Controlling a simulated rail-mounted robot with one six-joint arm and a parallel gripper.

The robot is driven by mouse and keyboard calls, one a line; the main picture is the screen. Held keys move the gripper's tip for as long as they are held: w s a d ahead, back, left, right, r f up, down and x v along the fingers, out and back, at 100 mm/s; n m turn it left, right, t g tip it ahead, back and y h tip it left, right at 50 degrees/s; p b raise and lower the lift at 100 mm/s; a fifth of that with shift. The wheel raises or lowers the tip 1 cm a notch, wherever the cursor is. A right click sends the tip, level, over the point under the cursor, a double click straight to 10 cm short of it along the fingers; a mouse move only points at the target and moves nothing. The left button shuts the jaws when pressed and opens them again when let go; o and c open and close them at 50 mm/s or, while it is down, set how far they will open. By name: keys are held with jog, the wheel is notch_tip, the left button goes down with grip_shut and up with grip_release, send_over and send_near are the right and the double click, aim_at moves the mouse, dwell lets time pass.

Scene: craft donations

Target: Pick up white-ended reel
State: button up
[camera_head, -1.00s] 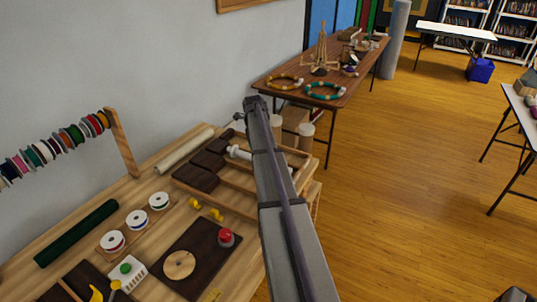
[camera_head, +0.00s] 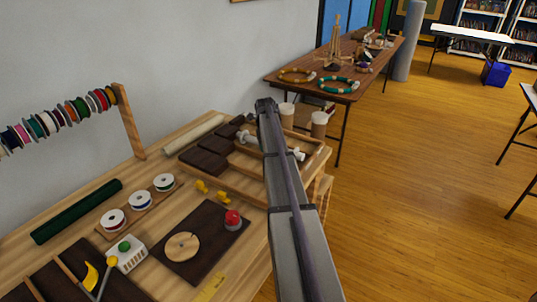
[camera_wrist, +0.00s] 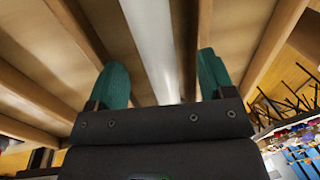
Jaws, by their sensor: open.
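Three white-ended reels stand in a row on a small wooden board in the head view: one (camera_head: 113,220), one (camera_head: 140,201) and one (camera_head: 164,182). White rounded ends (camera_head: 297,154) also show in the wooden tray, on both sides of my arm; I cannot tell if they are one piece. In the wrist view my gripper (camera_wrist: 162,78) is open, its teal fingertips apart. A white cylindrical piece (camera_wrist: 153,40) runs between them, over or inside a wooden frame; I cannot tell if either finger touches it. The gripper is hidden behind my arm in the head view.
The tray (camera_head: 240,190) has dark compartments and raised wooden walls. A dark board (camera_head: 200,262) with a red button (camera_head: 233,219) lies in front. A rack of several coloured spools (camera_head: 128,125) stands at left. Cups (camera_head: 319,124) stand behind the tray.

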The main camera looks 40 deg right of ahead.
jog(key=shift+d+f, duration=0.1)
jog(key=shift+f, duration=0.6)
jog(key=shift+r, duration=0.2)
jog(key=c, duration=1.3)
jog(key=shift+o, duration=0.2)
notch_tip(320, 180, up, 10)
jog(key=p, duration=1)
jog(key=shift+r+p, duration=0.25)
jog(key=shift+p, duration=0.15)
